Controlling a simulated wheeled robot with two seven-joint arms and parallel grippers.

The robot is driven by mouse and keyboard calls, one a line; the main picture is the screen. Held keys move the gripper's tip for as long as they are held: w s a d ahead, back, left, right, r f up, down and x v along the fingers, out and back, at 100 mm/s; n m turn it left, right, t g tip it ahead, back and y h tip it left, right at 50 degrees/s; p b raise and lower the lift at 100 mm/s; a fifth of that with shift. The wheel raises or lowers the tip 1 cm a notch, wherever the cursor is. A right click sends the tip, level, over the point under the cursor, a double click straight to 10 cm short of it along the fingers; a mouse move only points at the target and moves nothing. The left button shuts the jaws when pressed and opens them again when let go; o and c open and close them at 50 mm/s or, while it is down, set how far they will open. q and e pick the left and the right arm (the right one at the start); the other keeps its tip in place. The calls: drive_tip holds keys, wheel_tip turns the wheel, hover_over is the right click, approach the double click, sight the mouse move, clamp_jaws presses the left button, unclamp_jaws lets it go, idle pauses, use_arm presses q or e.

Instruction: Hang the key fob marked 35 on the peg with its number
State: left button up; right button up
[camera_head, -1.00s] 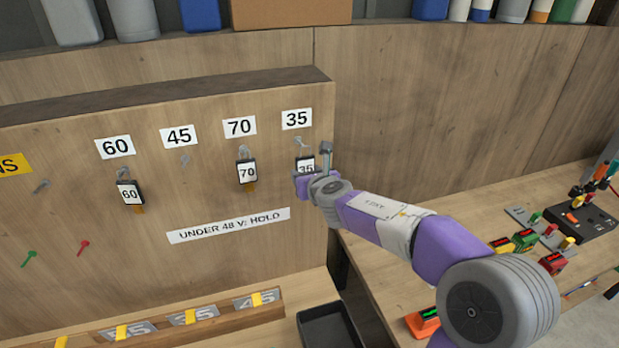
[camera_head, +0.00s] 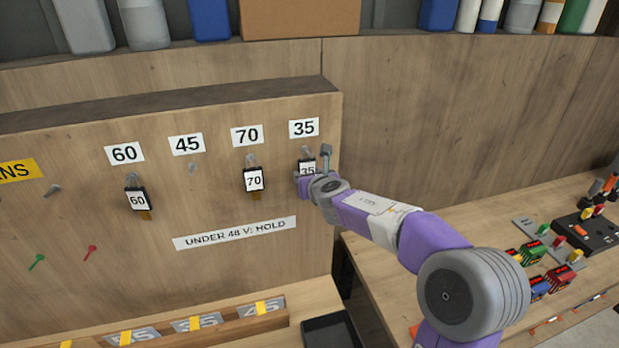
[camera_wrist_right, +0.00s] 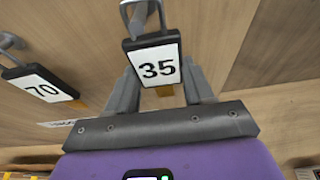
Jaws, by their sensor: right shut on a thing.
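The key fob marked 35 (camera_head: 308,169) is a dark-framed tag with a white face and a metal loop at its top. My right gripper (camera_head: 306,182) is shut on it, in front of the board just below the white 35 label (camera_head: 303,128). In the right wrist view the fob (camera_wrist_right: 157,66) sits upright between the fingers, its loop (camera_wrist_right: 140,14) at the top edge. The fob's top overlaps the peg under the 35 label, and I cannot tell whether the loop is around that peg. My left gripper is not in view.
Fob 70 (camera_head: 253,180) and fob 60 (camera_head: 137,201) hang under their labels. The peg under 45 (camera_head: 192,168) is bare. A hold sign (camera_head: 235,233) is below. A dark tray (camera_head: 331,333) and a bench with coloured parts (camera_head: 545,275) are lower right.

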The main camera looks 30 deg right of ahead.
idle(0.4)
drive_tip(key=o, duration=1.3)
drive_tip(key=shift+c, duration=0.2)
drive_tip(key=v, duration=0.7)
drive_tip(key=shift+s, duration=0.25)
drive_tip(key=shift+a+r, duration=0.1)
